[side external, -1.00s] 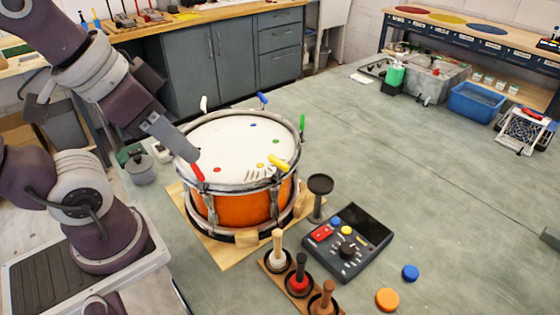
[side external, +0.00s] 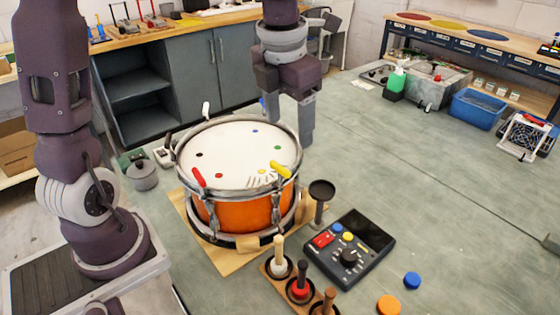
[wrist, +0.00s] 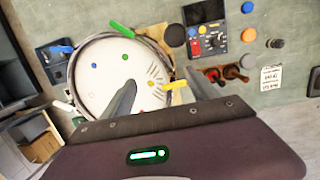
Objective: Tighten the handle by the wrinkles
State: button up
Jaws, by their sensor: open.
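The drum (side external: 240,210) has an orange shell and a white head (side external: 225,150) with colored dots. Dark wrinkle lines (side external: 262,182) mark the head at its front right, beside the yellow handle (side external: 281,170) on the rim. In the wrist view the wrinkles (wrist: 157,76) lie just left of the yellow handle (wrist: 175,85). My gripper (side external: 290,128) is open and empty, beyond the drum's far right rim and apart from the yellow handle. In the wrist view the yellow handle appears between the fingers of my gripper (wrist: 160,78). The green handle (wrist: 122,29) is hidden in the side view.
Other rim handles are red (side external: 198,177), white (side external: 206,108), black (side external: 168,141) and blue (wrist: 62,49). A round dark stand (side external: 321,190), a control box (side external: 350,248) and a rack of knobbed tools (side external: 285,282) stand to the right and front.

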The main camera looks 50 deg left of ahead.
aim_at(280, 166)
jog(key=s, duration=0.1)
jog(key=s+d+f+g, duration=0.1)
jog(key=s, duration=0.1)
jog(key=shift+s+d+f+n+g+h, duration=0.1)
jog(key=shift+d+f+n+g+h, duration=0.2)
jog(key=shift+n+h, duration=0.1)
notch_tip(280, 166, down, 6)
jog(key=shift+a+f, duration=0.1)
jog(key=shift+f, duration=0.1)
jog(key=shift+c, duration=0.2)
jog(key=c, duration=1.3)
